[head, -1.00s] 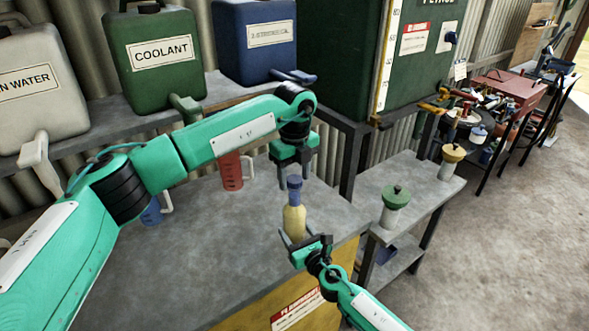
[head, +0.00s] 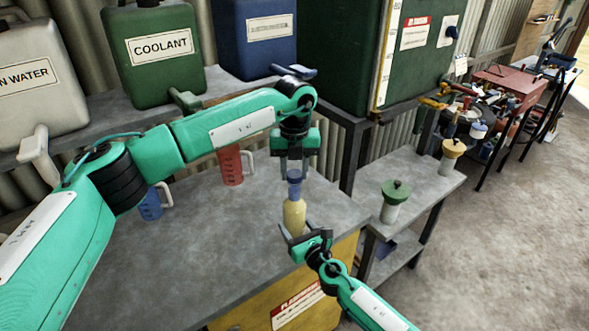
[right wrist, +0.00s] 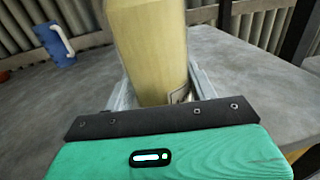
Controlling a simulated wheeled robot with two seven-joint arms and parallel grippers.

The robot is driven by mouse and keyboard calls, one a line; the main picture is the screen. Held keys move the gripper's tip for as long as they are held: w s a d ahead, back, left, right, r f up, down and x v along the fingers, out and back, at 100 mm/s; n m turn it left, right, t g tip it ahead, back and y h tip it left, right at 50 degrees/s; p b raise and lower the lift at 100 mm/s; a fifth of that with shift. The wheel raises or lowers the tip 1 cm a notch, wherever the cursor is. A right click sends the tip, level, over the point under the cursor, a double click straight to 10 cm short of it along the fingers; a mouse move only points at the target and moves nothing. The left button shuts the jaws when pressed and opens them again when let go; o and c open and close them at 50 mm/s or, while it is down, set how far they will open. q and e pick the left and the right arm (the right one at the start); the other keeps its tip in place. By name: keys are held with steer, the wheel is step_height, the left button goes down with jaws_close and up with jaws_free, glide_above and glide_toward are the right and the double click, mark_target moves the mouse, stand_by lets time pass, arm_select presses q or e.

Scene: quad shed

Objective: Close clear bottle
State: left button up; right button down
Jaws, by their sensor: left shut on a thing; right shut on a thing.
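The clear bottle (head: 294,216), filled with something pale yellow, stands upright near the front right of the grey bench. Its lower body also shows close up in the right wrist view (right wrist: 148,50). A blue cap (head: 294,183) is at its top; I cannot tell whether it is seated. My left gripper (head: 294,170) points down from above and is shut on the cap. My right gripper (head: 294,235) comes from the front, low down, and is shut on the bottle body, with its fingers on either side of it.
A red jug (head: 231,166) and a blue jug (head: 150,207) stand on the bench (head: 190,255) behind and left. Large coolant (head: 160,75) and water (head: 38,85) cans sit on a shelf behind. A green-lidded jar (head: 394,200) stands on a lower side table at right.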

arm_select(q)
steer(key=m, duration=0.9)
steer(key=shift+m, duration=0.3)
steer(key=m, duration=0.4)
steer(key=shift+m, duration=0.3)
steer(key=m, duration=0.4)
steer(key=shift+m, duration=0.3)
steer(key=o, duration=1.1)
steer(key=shift+o, duration=0.2)
step_height(320, 180, up, 12)
arm_select(e)
steer(key=shift+c, duration=1.9)
jaws_free()
